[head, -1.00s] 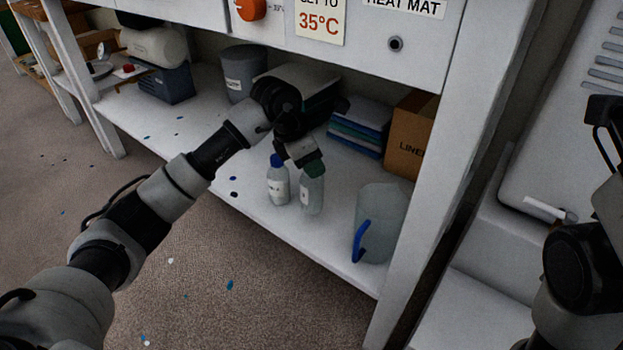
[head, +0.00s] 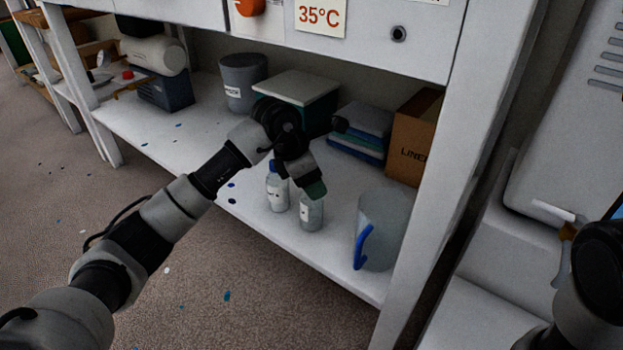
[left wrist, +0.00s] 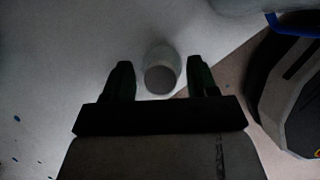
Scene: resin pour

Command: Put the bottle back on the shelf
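A pale bottle (head: 311,213) with a white label stands upright on the white lower shelf (head: 240,205), just right of a blue-capped bottle (head: 276,192). My left gripper (head: 316,188) is over its top, and the green fingertip hides the top in the head view. In the left wrist view the bottle (left wrist: 162,62) lies between the two fingers of my left gripper (left wrist: 160,78), with a gap on each side. The fingers are apart and grip nothing. Part of my right arm shows at the right edge, but its gripper is out of view.
A clear pitcher with a blue handle (head: 385,235) stands right of the bottles, near the shelf's front edge. Behind are a grey bucket (head: 243,82), a lidded dark box (head: 298,92), folded cloths (head: 360,135) and a cardboard box (head: 412,140). Shelf left of the bottles is mostly clear.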

